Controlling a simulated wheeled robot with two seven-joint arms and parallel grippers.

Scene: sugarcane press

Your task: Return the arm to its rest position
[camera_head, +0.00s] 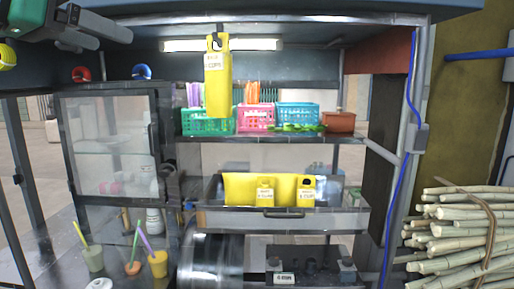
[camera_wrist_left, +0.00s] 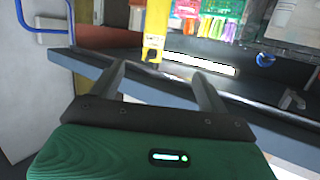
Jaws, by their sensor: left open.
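My left gripper (camera_head: 112,38) is at the upper left of the head view, on a green arm link, high up near the stall's top edge. In the left wrist view my left gripper (camera_wrist_left: 160,68) has its two fingers apart with nothing between them. The grey edge of the stall roof passes beyond the fingers there. My right gripper is in neither view.
A yellow tag (camera_head: 217,85) hangs from the stall's top, right of the left gripper. Coloured baskets (camera_head: 208,122) stand on a shelf. Bundled sugarcane (camera_head: 460,235) is at the right. Cups with straws (camera_head: 158,264) stand lower left. A lamp (camera_head: 222,45) is overhead.

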